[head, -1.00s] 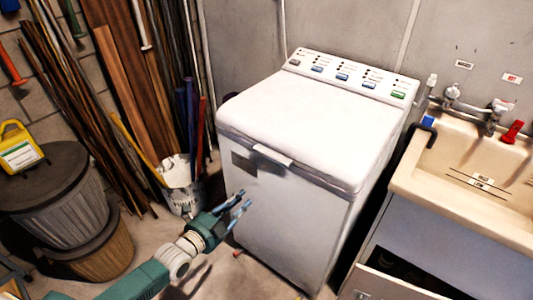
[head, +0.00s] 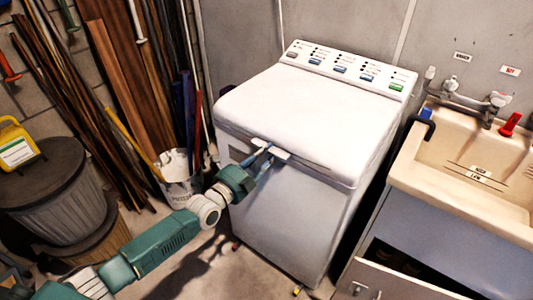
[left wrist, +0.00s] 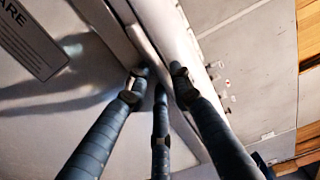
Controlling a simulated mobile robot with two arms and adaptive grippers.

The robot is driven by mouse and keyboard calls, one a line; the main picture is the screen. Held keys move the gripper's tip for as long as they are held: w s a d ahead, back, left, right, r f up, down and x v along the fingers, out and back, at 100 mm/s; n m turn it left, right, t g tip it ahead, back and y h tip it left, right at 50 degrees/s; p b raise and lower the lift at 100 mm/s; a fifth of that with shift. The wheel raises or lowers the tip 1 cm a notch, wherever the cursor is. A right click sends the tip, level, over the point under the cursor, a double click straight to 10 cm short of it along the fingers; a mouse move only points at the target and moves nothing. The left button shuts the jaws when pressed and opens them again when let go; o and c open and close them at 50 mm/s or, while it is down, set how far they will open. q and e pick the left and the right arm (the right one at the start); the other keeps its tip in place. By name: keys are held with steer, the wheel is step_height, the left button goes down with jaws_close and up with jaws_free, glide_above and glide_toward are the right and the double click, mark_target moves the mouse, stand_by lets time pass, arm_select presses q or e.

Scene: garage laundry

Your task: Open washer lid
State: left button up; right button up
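The white washer (head: 285,215) stands in the middle of the head view with its lid (head: 305,110) down and flat. A small pale handle (head: 283,155) juts from the lid's front edge. My left gripper (head: 264,157) has its fingertips at this handle, at the front of the lid. In the left wrist view its fingers (left wrist: 155,80) are spread apart on both sides of the pale handle strip (left wrist: 148,42). Whether they touch it cannot be told. A dark label (left wrist: 30,38) on the washer front shows there too. My right gripper is not in view.
A beige utility sink (head: 455,185) with taps stands right of the washer. Lidded bins (head: 55,215), a white bucket (head: 178,180) and leaning boards (head: 120,80) fill the left. The control panel (head: 345,68) rises behind the lid. Space above the lid is clear.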

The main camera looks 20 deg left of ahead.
arm_select(q)
steer(key=shift+w, duration=0.2)
steer(key=shift+c, duration=0.2)
jaws_close()
